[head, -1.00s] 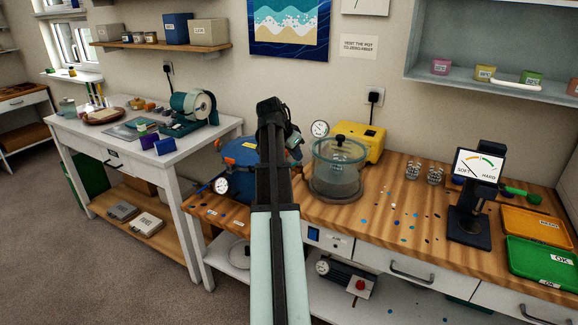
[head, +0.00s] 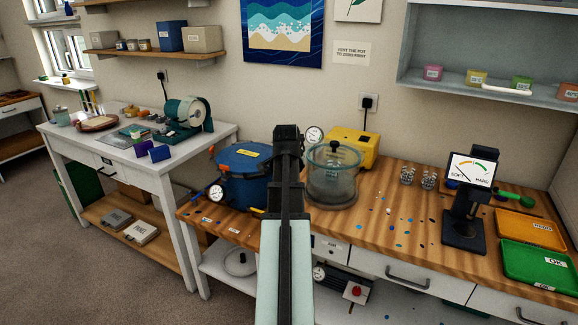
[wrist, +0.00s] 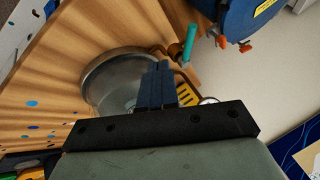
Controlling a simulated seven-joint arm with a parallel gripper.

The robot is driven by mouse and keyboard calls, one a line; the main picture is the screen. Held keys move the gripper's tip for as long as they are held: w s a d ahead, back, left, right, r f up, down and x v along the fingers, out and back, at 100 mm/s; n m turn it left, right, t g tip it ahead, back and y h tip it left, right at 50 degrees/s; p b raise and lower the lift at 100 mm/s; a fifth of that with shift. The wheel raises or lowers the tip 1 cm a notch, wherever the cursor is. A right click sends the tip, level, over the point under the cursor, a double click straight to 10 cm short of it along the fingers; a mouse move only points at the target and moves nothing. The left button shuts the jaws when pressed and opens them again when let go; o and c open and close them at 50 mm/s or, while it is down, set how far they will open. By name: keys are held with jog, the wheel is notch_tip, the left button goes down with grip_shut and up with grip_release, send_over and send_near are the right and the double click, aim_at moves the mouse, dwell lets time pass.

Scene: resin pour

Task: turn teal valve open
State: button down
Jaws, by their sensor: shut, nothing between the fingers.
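The teal valve handle (wrist: 190,46) shows in the wrist view as a short bar beside a brass fitting, between the glass chamber and the blue pot. In the head view my arm hides it. My gripper (wrist: 160,72) is shut and empty; in the wrist view its fingertips appear just below and left of the handle, with a visible gap. The clear glass chamber (head: 333,182) stands on the wooden bench and also shows in the wrist view (wrist: 112,88), partly behind the fingers. The lidded blue pot (head: 240,188) stands left of my arm.
A yellow pump box (head: 354,146) stands behind the chamber. A pressure gauge (head: 216,193) sits at the pot's left front. The hardness tester (head: 464,232), orange tray (head: 531,231) and green tray (head: 540,262) stand to the right.

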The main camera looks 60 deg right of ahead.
jog(key=w+d+f, duration=0.3)
jog(key=w+f, duration=0.1)
jog(key=shift+w+d, duration=0.15)
jog(key=shift+d, duration=0.2)
jog(key=shift+w+r, duration=0.1)
jog(key=shift+w, duration=0.05)
dwell(0.3)
